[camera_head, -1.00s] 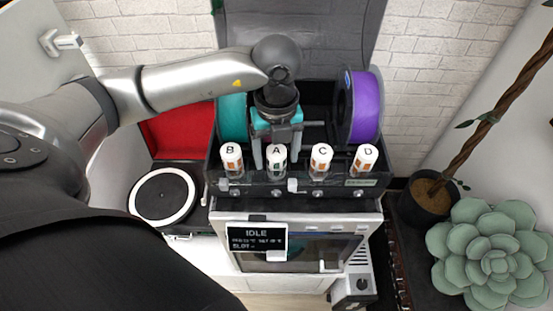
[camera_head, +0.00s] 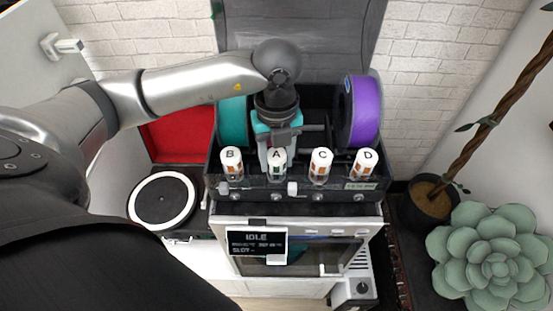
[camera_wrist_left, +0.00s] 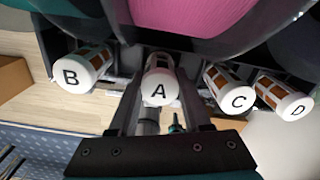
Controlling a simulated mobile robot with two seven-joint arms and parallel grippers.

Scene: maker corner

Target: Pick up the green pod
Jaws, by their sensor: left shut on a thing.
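Four white-capped pods stand in a row along the front of the black box. The pod marked A (camera_head: 276,160) has a dark green patch under its cap, though the window looks brownish in the wrist view (camera_wrist_left: 160,88). My left gripper (camera_head: 275,146) comes down from above and is shut on pod A. In the left wrist view its two fingers (camera_wrist_left: 160,72) lie on either side of this pod. Pod A still sits in line with its neighbours. My right gripper is not in view.
Pods B (camera_head: 231,162), C (camera_head: 320,164) and D (camera_head: 364,163), with orange-brown windows, stand close on both sides. A purple spool (camera_head: 364,110) and a teal spool (camera_head: 233,122) sit behind. A machine with an IDLE display (camera_head: 257,242) is below.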

